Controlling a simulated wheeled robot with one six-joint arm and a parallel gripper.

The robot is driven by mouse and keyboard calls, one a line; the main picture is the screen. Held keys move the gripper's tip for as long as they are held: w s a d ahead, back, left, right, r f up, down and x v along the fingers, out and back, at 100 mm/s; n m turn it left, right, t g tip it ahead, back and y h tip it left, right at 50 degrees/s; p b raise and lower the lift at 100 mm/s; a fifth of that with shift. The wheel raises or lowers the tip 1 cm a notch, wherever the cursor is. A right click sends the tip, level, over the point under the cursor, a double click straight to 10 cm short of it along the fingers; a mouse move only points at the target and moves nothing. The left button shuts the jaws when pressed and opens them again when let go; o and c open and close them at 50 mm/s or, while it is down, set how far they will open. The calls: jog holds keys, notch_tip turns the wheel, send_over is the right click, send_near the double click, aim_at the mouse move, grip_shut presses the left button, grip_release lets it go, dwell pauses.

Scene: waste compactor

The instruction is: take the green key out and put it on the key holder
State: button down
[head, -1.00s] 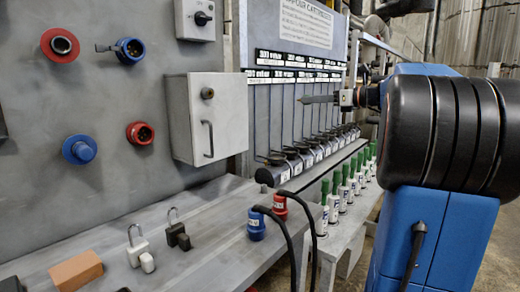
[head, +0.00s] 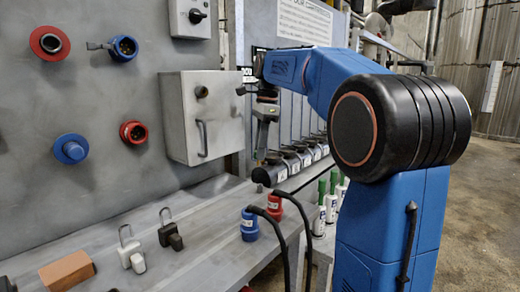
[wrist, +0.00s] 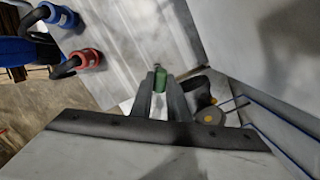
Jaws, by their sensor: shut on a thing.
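In the head view, my gripper (head: 261,150) points down, just right of the grey wall box and above the front end of a row of dark labelled cylinders. In the wrist view, my gripper (wrist: 161,76) is shut on a small green piece (wrist: 160,82), which looks like the green key. Only its end shows between the fingers. I cannot pick out the key holder for sure. A dark cylinder (wrist: 194,84) lies just right of the fingers in the wrist view; I cannot tell whether they touch.
The grey wall box (head: 202,117) with a handle stands left of my gripper. A blue plug (head: 249,226) and a red plug (head: 275,206) with black cables stand on the bench below.

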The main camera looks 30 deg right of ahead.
jog(key=shift+s+a+r+n+h, duration=0.1)
jog(key=shift+s+r+n+h, duration=0.1)
jog(key=shift+n+h, duration=0.35)
jog(key=shift+f, duration=2.8)
jog(key=shift+f, duration=1.75)
dwell(0.7)
jog(key=c, duration=1.6)
grip_release()
jog(key=shift+r, duration=0.15)
jog(key=shift+c, duration=0.4)
jog(key=shift+r, duration=3.35)
